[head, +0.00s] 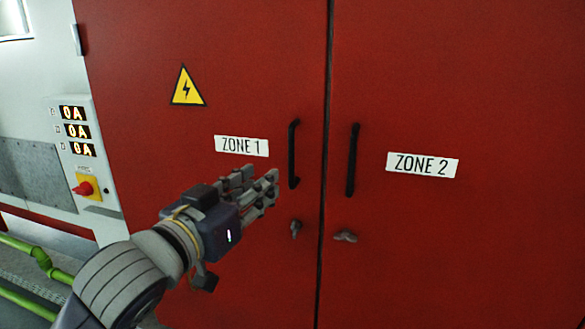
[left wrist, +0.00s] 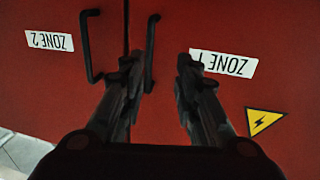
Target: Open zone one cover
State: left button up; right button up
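The zone one cover (head: 140,60) is a red door, closed, with a "ZONE 1" label (head: 241,146) and a black vertical bar handle (head: 292,155) near its right edge. My left gripper (head: 262,176) is open and empty, just left of the handle's lower part in the head view. In the left wrist view, which is turned upside down, the zone one handle (left wrist: 152,45) shows in the gap between the open fingers (left wrist: 158,62), nearer the left finger. I cannot tell how far the fingertips are from the door. My right gripper is not in view.
The closed zone two door (head: 480,80) stands to the right with its own black handle (head: 352,160). Small latches (head: 295,229) sit below the handles. A control panel (head: 85,150) with a red knob is at left. Green pipes (head: 40,256) run low at left.

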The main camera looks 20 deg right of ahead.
aim_at(290, 161)
pick_arm(q)
jog(key=x, duration=0.2)
jog(key=r+p+x, duration=0.1)
jog(key=x, duration=0.2)
jog(key=s+d+x, duration=0.1)
jog(key=x, duration=0.2)
jog(key=shift+w+d+r+p, duration=0.15)
jog(key=shift+d+r+p, duration=0.05)
jog(key=shift+p, duration=0.1)
jog(key=shift+w+d+f, duration=0.1)
jog(key=shift+w+d, duration=0.4)
jog(key=shift+w, duration=0.05)
grip_shut()
